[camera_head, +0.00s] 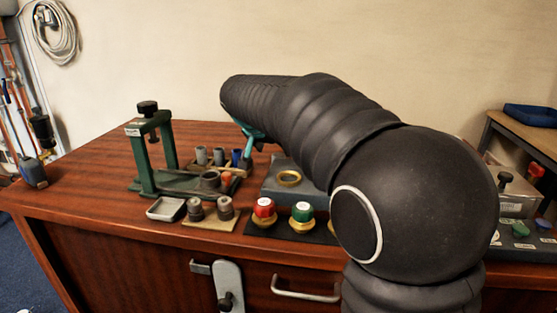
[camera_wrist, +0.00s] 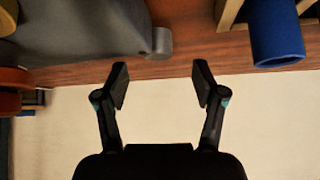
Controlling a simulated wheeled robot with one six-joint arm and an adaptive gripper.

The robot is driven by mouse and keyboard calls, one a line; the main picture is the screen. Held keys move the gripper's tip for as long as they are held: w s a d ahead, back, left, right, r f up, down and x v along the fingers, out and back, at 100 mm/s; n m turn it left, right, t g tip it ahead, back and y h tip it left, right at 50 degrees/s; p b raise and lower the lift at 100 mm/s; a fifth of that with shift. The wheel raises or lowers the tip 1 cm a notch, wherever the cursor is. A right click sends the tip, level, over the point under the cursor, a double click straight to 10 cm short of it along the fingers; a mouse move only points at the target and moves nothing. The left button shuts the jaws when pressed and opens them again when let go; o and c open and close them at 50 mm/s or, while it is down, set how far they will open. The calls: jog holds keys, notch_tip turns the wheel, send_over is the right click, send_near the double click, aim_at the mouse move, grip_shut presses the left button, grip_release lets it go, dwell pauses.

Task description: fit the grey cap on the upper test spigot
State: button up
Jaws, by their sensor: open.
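Two small grey cylinders (camera_head: 201,155) stand side by side in a rack on the bench in the head view; either may be the grey cap, and I cannot tell which. A blue cylinder (camera_head: 236,157) stands to their right, and a blue cylinder (camera_wrist: 275,32) also shows at the upper right of the wrist view. My gripper (camera_wrist: 161,80) is open, with nothing between its fingertips. In the head view my arm hides most of it; a teal part shows just right of the rack. I cannot make out the upper test spigot in either view.
A green clamp frame (camera_head: 148,165) stands left of the rack. A grey block (camera_head: 275,198) with a brass ring (camera_head: 289,178) is to the right. Red (camera_head: 264,208) and green (camera_head: 302,213) knobs and a metal tray (camera_head: 165,209) lie near the front edge.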

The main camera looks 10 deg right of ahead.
aim_at(278, 154)
jog(key=x, duration=0.5)
jog(key=shift+d, duration=0.2)
jog(key=c, duration=1)
jog(key=shift+r, duration=0.1)
